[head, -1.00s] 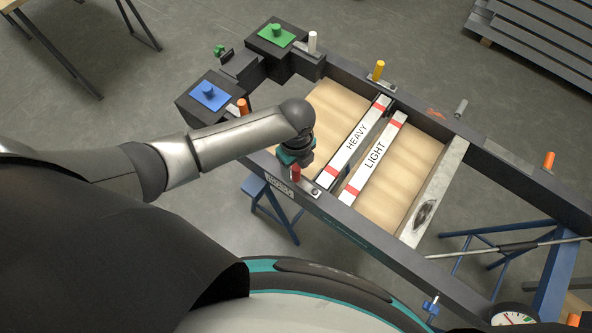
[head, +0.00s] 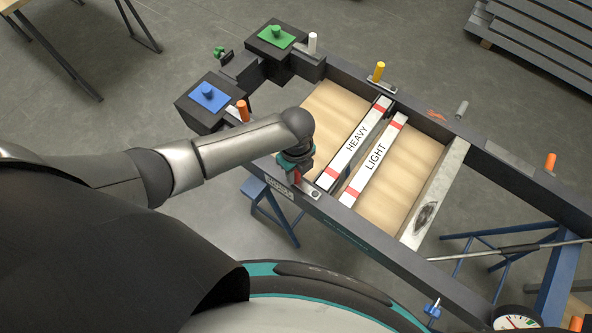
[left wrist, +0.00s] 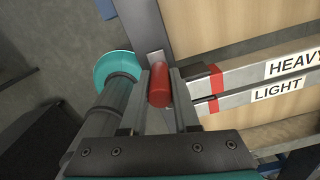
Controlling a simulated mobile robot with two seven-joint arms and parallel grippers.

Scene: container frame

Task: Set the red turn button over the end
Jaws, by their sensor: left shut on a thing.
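The red turn button's knob (left wrist: 160,86) is an upright red cylinder between the two fingers of my left gripper (left wrist: 159,98) in the left wrist view. The gripper is shut on it. In the head view the knob (head: 297,178) shows just below my left gripper (head: 293,171), on the near rail. Its grey plate (head: 312,191) points along the rail to the lower right, near the near end of the HEAVY bar (head: 355,143). I cannot tell whether the plate overlaps that end. The LIGHT bar (head: 376,157) lies beside it. My right gripper is not in view.
The dark frame's near rail (head: 363,234) runs under my left gripper. Orange (head: 243,110), yellow (head: 379,70) and white (head: 312,42) knobs stand on the frame. Blue (head: 209,96) and green (head: 276,33) pads lie at the upper left. Wooden panels flank the bars.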

